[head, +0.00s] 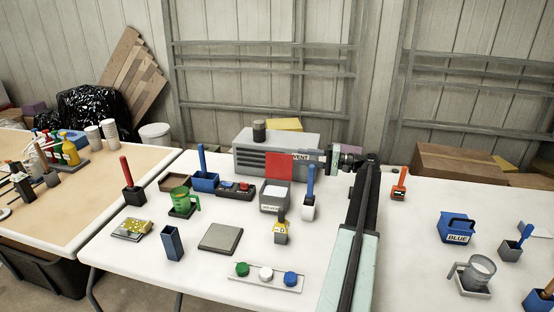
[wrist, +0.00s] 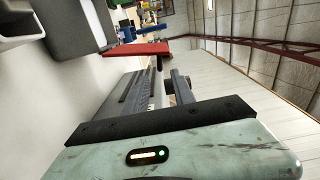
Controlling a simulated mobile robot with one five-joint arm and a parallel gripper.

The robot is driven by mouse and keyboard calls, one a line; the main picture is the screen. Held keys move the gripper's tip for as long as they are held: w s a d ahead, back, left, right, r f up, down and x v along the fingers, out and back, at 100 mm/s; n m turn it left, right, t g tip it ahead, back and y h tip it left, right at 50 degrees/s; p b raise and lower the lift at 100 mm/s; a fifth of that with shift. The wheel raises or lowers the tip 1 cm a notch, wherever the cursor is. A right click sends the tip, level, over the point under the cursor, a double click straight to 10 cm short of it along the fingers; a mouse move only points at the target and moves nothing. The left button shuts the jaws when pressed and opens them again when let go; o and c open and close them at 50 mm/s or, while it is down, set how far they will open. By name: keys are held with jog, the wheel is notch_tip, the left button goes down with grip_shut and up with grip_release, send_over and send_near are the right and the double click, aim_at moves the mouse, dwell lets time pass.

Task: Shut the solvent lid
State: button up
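The solvent container is a grey, open-topped box (head: 275,203) with a partly readable label on its front, near the middle of the table. Its red lid (head: 279,166) stands upright at the back of the box, so it is open. The red lid also shows nearly edge-on in the wrist view (wrist: 140,49). My gripper (head: 306,156) points left and is beside the lid's right edge in the head view. I cannot tell whether it touches the lid.
A grey louvred vent box (head: 250,158) stands behind the lid. A blue-handled tool in a white holder (head: 308,208) is right of the solvent box. A grey plate (head: 220,238) lies front left.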

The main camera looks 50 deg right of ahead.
aim_at(283, 155)
jog(key=x, duration=0.8)
jog(key=shift+w+a, duration=0.2)
jog(key=shift+a, duration=0.05)
grip_shut()
jog(key=shift+s+f, duration=0.1)
jog(key=shift+s, duration=0.05)
dwell(0.8)
